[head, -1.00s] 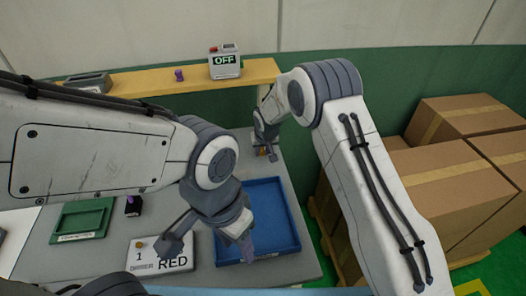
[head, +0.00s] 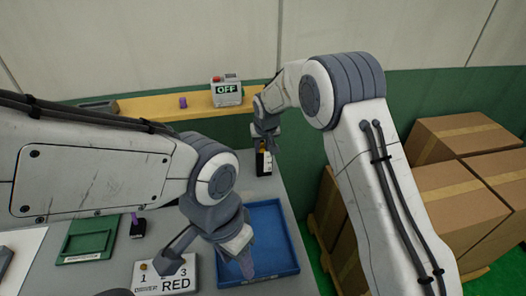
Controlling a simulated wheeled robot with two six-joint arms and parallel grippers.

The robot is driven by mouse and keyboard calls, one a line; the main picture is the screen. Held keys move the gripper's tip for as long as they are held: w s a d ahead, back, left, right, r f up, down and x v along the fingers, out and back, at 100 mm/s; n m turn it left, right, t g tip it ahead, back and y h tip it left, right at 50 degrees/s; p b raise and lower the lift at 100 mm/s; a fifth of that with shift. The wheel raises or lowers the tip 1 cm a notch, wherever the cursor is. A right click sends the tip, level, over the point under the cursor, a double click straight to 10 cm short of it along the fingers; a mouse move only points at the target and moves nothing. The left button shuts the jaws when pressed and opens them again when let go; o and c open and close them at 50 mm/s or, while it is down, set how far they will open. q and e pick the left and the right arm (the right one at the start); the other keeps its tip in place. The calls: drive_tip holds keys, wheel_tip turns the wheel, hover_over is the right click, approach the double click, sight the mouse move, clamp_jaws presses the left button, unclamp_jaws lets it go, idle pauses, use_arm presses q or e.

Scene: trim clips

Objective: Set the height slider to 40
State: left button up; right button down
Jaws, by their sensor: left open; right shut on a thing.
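The height slider (head: 264,166) stands at the back right of the table, a small dark upright block with a pale scale face. Its scale marks are too small to read. My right gripper (head: 263,146) points down at the slider's top, shut on its orange-yellow knob, which the fingers partly hide.
A blue tray (head: 287,262) lies at the table's right front. A plate reading 1 2 3 and RED (head: 150,286), a purple-knobbed black block (head: 138,230) and a green tray (head: 107,229) are to the left. A box reading OFF (head: 227,95) sits on the yellow shelf (head: 149,107). Cartons (head: 450,200) stand right.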

drive_tip(key=shift+r, duration=0.2)
drive_tip(key=c, duration=0.7)
unclamp_jaws()
drive_tip(key=b+v, duration=0.3)
drive_tip(key=v, duration=0.7)
drive_tip(key=shift+s+r, duration=0.1)
drive_tip(key=shift+r, duration=0.15)
